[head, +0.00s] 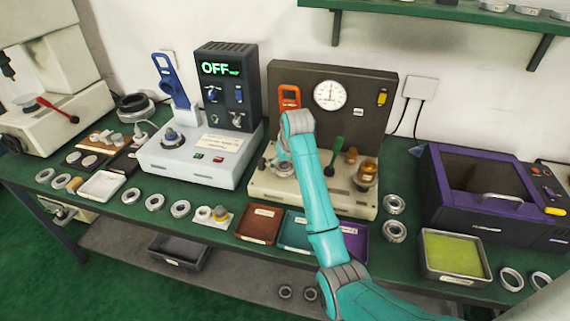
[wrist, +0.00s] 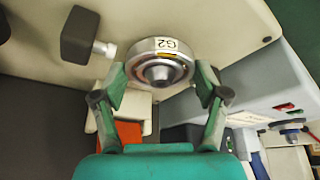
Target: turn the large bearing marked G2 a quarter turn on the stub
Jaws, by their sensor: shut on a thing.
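The large bearing marked G2 (wrist: 145,47) is a steel ring at the top middle of the wrist view. Its white G2 label is on the rim at the top and reads upside down there. The stub (wrist: 160,73) shows as a rounded metal end in the middle of the ring, with the bearing around it. My gripper (wrist: 161,80) has one green finger on each side of the bearing and is shut on it. In the head view my teal arm reaches over the beige bench unit (head: 300,199) and largely hides the gripper and bearing.
The beige unit carries a dial gauge (head: 330,95), an orange device (head: 289,97), a green-handled lever (head: 334,150) and brass parts (head: 367,170). A white unit reading OFF (head: 190,158) stands to its left. Brown (head: 259,224) and purple trays lie in front. A purple machine (head: 490,195) stands right.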

